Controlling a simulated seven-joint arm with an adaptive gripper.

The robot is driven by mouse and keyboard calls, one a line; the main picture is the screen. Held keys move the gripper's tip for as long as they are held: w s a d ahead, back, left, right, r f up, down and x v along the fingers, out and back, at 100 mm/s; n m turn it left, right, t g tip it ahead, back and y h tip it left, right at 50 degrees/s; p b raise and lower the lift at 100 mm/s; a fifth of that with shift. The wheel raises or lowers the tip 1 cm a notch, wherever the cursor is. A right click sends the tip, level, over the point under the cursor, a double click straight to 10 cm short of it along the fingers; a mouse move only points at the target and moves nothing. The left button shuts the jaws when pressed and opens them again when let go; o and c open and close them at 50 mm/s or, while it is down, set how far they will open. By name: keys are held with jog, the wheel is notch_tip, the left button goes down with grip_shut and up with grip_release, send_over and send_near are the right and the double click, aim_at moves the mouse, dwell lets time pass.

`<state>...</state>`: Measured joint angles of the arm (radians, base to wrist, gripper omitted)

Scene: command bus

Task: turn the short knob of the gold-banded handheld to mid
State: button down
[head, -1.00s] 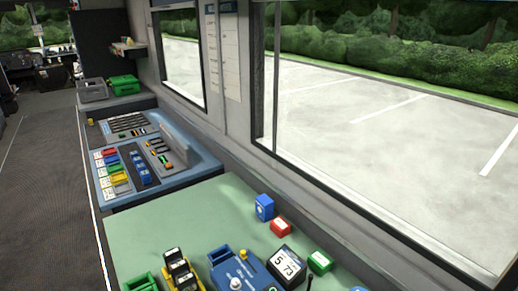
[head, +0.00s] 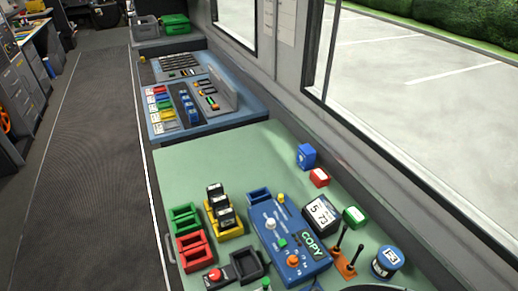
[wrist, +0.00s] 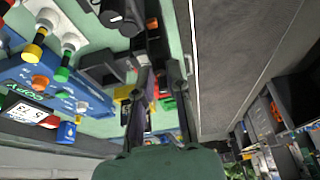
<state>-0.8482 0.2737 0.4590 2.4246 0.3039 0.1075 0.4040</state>
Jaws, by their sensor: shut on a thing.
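My gripper (wrist: 158,72) shows in the wrist view, its two dark fingers pointing up the picture. It is shut on a dark, narrow thing (wrist: 155,48), mostly hidden by the fingers. I cannot tell if this is the gold-banded handheld. Black handhelds with pale tops (head: 221,204) stand in a row in the yellow rack (head: 238,231) in the head view. They are too small there to make out a gold band or a short knob. My gripper is not seen in the head view.
A blue COPY box (head: 272,226) with knobs sits on the green table (head: 215,160), beside green (head: 184,218) and red (head: 193,252) trays. A black tray (head: 246,265), an orange two-lever piece (head: 345,266) and a blue round can (head: 387,262) stand nearby. The table's far part is clear.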

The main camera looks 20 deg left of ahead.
jog(key=m+h, duration=0.1)
jog(key=m, duration=0.2)
jog(key=shift+s+f+t, duration=0.1)
jog(key=shift+t, duration=0.2)
jog(key=c, duration=1.1)
grip_release()
jog(key=v, duration=0.7)
jog(key=shift+s+r, duration=0.1)
jog(key=shift+r, duration=0.15)
